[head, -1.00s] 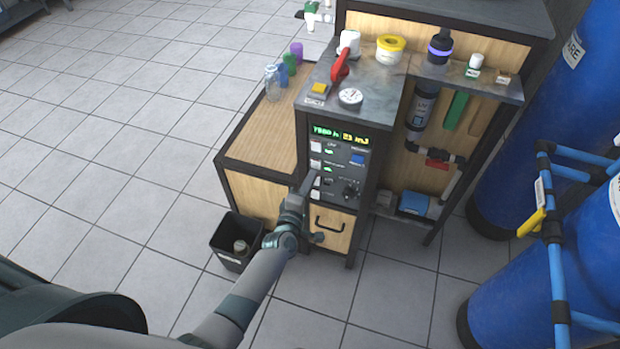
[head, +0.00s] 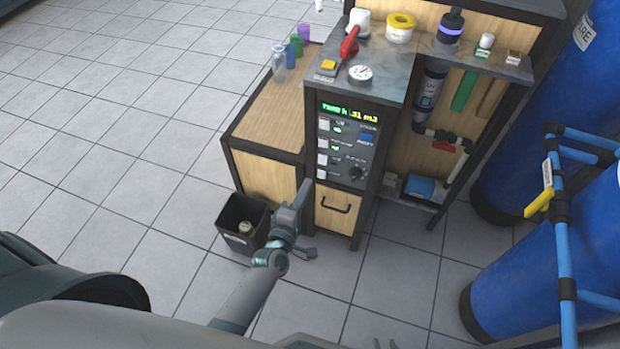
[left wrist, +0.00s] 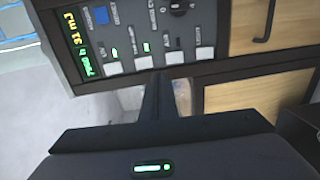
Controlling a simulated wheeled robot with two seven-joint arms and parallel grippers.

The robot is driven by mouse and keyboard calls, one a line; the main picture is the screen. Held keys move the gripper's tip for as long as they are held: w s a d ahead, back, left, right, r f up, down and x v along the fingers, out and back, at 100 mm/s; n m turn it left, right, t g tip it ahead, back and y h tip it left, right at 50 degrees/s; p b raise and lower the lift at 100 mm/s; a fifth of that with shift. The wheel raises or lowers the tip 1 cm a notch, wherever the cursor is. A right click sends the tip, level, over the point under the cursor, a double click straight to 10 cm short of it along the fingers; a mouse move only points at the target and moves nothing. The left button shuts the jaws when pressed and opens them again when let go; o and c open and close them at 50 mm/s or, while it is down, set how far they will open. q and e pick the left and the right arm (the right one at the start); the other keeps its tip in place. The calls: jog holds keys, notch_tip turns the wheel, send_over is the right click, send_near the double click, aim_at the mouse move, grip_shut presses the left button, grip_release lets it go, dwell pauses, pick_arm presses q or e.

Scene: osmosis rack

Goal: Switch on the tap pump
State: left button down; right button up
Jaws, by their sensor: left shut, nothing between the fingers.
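The control panel (head: 345,145) stands upright on the front of the rack, with a column of white switches on its left side. Green lamps glow beside the upper two switches; the small labels are too blurred to tell which is the tap pump. The panel and its switches (left wrist: 144,62) also show, turned sideways, in the left wrist view. My left gripper (head: 303,188) is shut and empty, in front of the rack just below and left of the lowest switch. In the left wrist view its fingers (left wrist: 160,85) point toward the switch column. Only grey tips of my right gripper (head: 385,344) show at the bottom edge.
A drawer with a black handle (head: 336,207) is below the panel. A dark bin (head: 242,222) stands left of my gripper. The worktop holds a red lever (head: 349,43) and a gauge (head: 360,73). Blue tanks and pipes stand at the right; the left floor is clear.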

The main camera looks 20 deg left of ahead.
pick_arm(q)
jog(key=shift+s+f, duration=0.1)
jog(key=shift+s, duration=0.85)
pick_arm(e)
jog(key=shift+s+a, duration=0.1)
jog(key=shift+s, duration=0.15)
jog(key=shift+w, duration=0.1)
